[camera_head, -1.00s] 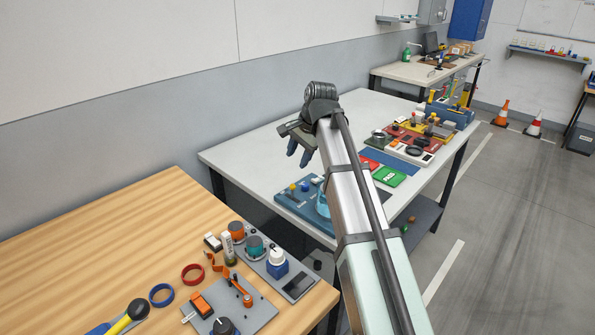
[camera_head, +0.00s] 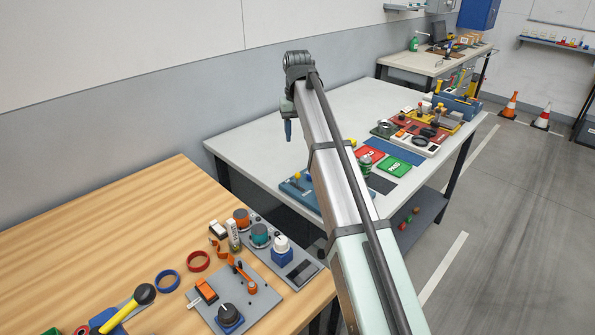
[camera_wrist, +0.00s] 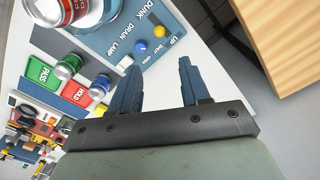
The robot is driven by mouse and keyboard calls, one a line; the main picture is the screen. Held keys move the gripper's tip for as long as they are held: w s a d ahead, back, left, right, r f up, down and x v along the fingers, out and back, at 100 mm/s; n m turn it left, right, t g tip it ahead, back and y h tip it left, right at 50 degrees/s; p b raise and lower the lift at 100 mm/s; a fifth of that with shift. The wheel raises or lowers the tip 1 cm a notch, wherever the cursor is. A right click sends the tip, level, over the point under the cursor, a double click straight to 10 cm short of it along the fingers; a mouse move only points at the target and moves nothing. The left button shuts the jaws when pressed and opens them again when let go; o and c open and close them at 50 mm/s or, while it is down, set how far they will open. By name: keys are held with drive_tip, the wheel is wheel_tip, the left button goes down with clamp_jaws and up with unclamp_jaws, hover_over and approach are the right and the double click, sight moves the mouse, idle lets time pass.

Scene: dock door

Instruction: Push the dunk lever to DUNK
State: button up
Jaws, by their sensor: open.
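A blue panel (camera_head: 300,197) lies on the white table, partly hidden by my arm. In the wrist view the panel (camera_wrist: 170,57) carries the words DUNK, DRAIN and LAMP, with UP, SHUT and OPEN near its edge. A yellow-knobbed lever (camera_wrist: 159,31) stands by UP, in line with DUNK; I take it for the dunk lever. A blue knob (camera_wrist: 140,46) sits beside it by SHUT. My gripper (camera_wrist: 156,63) is open and empty, its fingertips apart from both knobs in the picture. In the head view my gripper (camera_head: 288,130) hangs above the white table, behind the panel.
A glass vessel (camera_wrist: 92,15) and cans (camera_wrist: 68,66) stand at and near the panel. Green PASS (camera_head: 394,167) and red HOLD (camera_head: 370,155) pads lie right of my arm. A wooden table (camera_head: 110,230) with tools is in front. The white table's left part is clear.

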sight(298, 173)
drive_tip(key=f+n, duration=0.1)
drive_tip(key=f, duration=0.6)
drive_tip(key=f+n, duration=0.1)
drive_tip(key=f, duration=0.5)
drive_tip(key=shift+s+f, duration=0.2)
drive_tip(key=shift+f, duration=0.2)
drive_tip(key=shift+d, duration=0.1)
clamp_jaws()
